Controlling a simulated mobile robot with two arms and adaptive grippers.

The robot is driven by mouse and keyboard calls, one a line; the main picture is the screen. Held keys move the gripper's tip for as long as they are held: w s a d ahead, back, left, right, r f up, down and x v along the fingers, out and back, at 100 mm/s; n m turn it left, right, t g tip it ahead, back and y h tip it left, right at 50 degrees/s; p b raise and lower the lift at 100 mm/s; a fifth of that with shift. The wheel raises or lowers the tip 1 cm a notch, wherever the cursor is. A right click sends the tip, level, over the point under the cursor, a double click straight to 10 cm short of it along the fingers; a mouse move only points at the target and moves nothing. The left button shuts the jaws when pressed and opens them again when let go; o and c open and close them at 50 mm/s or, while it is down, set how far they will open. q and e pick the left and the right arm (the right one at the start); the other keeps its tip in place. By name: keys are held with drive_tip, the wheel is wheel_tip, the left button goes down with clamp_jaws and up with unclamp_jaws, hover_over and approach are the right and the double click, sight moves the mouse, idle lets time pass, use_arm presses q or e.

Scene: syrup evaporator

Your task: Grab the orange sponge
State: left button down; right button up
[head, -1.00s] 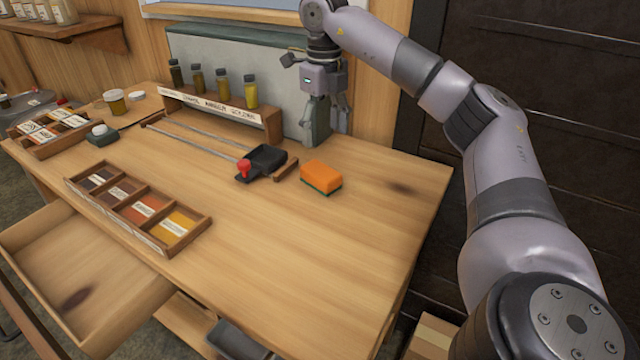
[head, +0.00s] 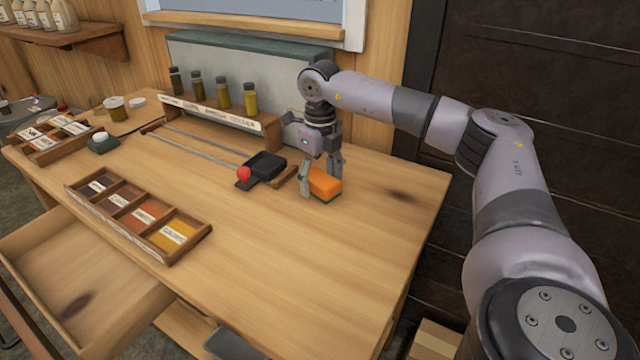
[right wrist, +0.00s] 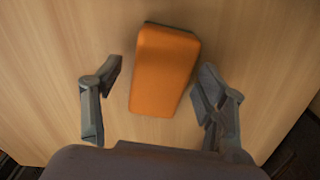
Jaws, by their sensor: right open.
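The orange sponge (head: 326,185), with a dark green underside, lies flat on the wooden table (head: 290,262). My right gripper (head: 320,185) points down at it from above, its fingers low around the sponge. In the right wrist view the sponge (right wrist: 165,70) shows between the two fingers of the open right gripper (right wrist: 157,100). There is a gap on both sides, so neither finger appears to touch it. The sponge reaches further forward than the fingertips in that view. My left gripper is not in view.
A slider tool with a red knob (head: 243,174) and black tray (head: 266,166) lies just left of the sponge. A rack with several bottles (head: 215,113) stands behind. A compartment box (head: 140,215) sits at the front left, above an open drawer (head: 80,280). The table's right side is clear.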

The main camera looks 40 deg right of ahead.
drive_tip(key=c, duration=1.2)
drive_tip(key=shift+r, duration=0.2)
drive_tip(key=shift+c, duration=0.2)
